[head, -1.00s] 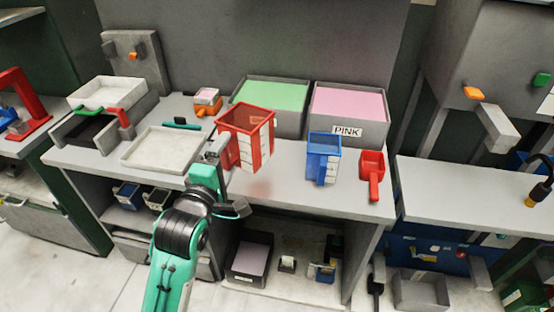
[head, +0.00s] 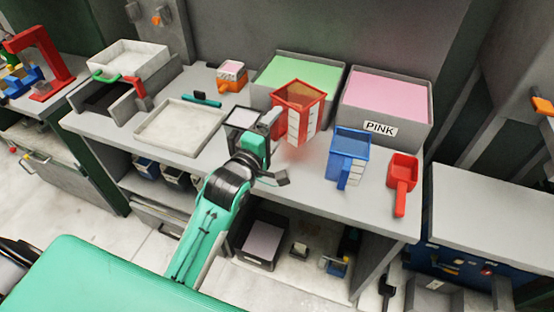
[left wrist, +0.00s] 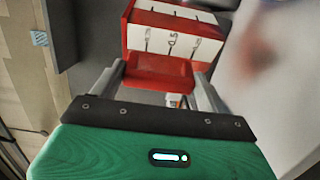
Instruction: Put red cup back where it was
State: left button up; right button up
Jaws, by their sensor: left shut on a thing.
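The red cup (head: 299,113), a square red measuring cup with white marked panels, is upright in front of the green-filled bin. My left gripper (head: 268,122) is shut on its red handle. The cup appears held above the bench, with a faint reddish shadow below it. In the left wrist view, the cup (left wrist: 172,38) shows beyond the fingers (left wrist: 160,72), with its handle between them; its far side is hidden. My right gripper is not in view.
A blue cup (head: 348,157) and a small red scoop (head: 402,182) stand to the right. Behind are the green-filled bin (head: 262,93) and the bin labelled PINK (head: 405,134).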

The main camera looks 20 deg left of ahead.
pick_arm(q)
notch_tip(320, 180, down, 11)
jog(key=shift+w+f, duration=0.1)
jog(key=shift+f, duration=0.05)
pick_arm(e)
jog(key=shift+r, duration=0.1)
pick_arm(q)
jog(key=shift+f, duration=0.15)
jog(key=o, duration=1.1)
jog(key=shift+r, duration=0.2)
jog(key=shift+s+f, duration=0.15)
jog(key=shift+s, duration=0.15)
jog(key=s+a+b, duration=0.1)
jog(key=s+b, duration=0.1)
jog(key=s, duration=0.9)
jog(key=shift+s+a, duration=0.15)
jog(key=shift+a, duration=0.25)
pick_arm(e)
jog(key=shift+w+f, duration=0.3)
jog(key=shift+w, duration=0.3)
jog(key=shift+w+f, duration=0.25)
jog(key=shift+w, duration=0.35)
